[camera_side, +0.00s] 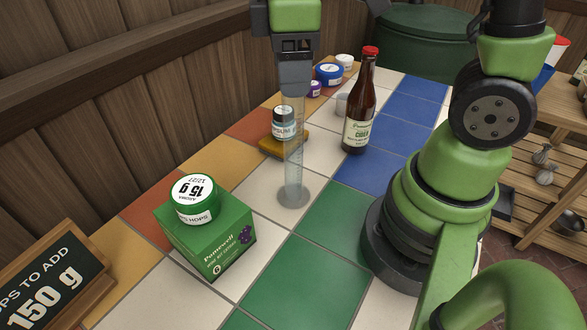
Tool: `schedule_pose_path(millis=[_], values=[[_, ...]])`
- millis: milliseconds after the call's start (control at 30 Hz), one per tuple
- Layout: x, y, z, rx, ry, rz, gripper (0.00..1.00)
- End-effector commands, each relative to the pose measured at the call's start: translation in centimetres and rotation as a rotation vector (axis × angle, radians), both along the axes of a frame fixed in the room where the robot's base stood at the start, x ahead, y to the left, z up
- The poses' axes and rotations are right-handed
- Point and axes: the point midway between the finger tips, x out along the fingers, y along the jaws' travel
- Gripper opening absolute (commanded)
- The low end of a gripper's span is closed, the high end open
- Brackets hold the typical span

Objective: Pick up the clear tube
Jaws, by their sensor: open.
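The clear tube (293,165) stands upright on its round base on a white tile, near the middle of the view. It is see-through, with fine graduation marks up its side. My gripper (296,88) points down directly above the tube and is open. Its dark fingers overlap the tube's top end in the picture, so the rim is hidden. I cannot tell whether the fingers are around the rim or in front of it.
A gypsum jar (283,122) on a yellow block (284,142) stands close behind the tube. A cider bottle (360,105) is behind right. A green box (212,240) carrying a hops tin (195,197) is front left. Green tiles (305,280) in front are clear.

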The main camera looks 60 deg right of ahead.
Motion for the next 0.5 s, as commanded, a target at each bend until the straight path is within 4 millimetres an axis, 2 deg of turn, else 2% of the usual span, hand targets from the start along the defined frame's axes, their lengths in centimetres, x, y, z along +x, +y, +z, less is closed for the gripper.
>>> schedule_pose_path(millis=[233, 500], values=[[-0.1, -0.1, -1.8, 0.0, 0.003, -0.002, 0.65], [-0.2, -0.2, -5.4, 0.0, 0.003, -0.002, 0.65]])
